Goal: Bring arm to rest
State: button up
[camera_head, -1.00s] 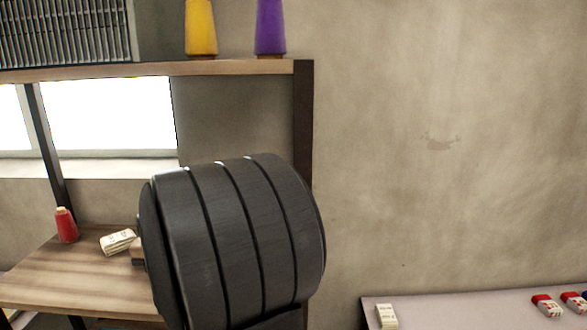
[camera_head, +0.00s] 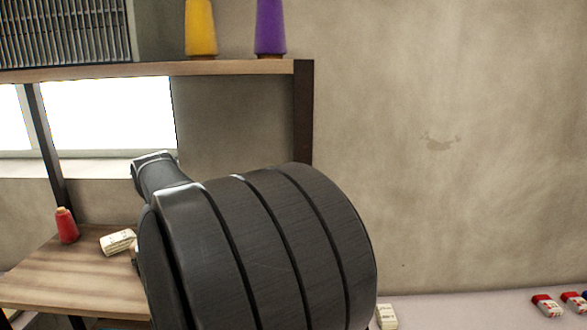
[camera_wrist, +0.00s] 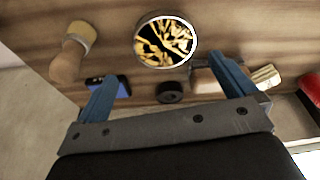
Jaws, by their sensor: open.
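My gripper (camera_wrist: 167,97) shows in the wrist view with its two blue fingers spread wide apart. In the head view my dark, ribbed arm link fills the lower middle, and the gripper itself is hidden there. No cloth is seen in either view.
The wooden table (camera_head: 70,275) holds a red thread spool (camera_head: 67,226) and a pale packet (camera_head: 118,242). A round tin (camera_wrist: 165,42) also lies on it. A shelf (camera_head: 150,68) carries yellow (camera_head: 200,28) and purple (camera_head: 270,28) spools. A pale table (camera_head: 450,308) stands right.

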jog(key=s+f+m, duration=0.1)
jog(key=m, duration=0.1)
jog(key=s+d+f+m+h, duration=0.1)
jog(key=s+m, duration=0.1)
jog(key=s+d+f+m, duration=0.1)
jog(key=s, duration=0.1)
jog(key=shift+s+d+m+h, duration=0.2)
jog(key=shift+s+m+h, duration=0.1)
jog(key=shift+m, duration=0.1)
jog(key=s+d+f+m+g+h, duration=0.2)
jog(key=s+d+f+m, duration=0.45)
jog(key=s+m, duration=0.3)
jog(key=d+f+m+g, duration=0.1)
jog(key=d+f+m, duration=0.3)
jog(key=d+f, duration=0.3)
jog(key=shift+w+d+m, duration=0.35)
jog(key=shift+w+d, duration=0.05)
jog(key=shift+d, duration=0.65)
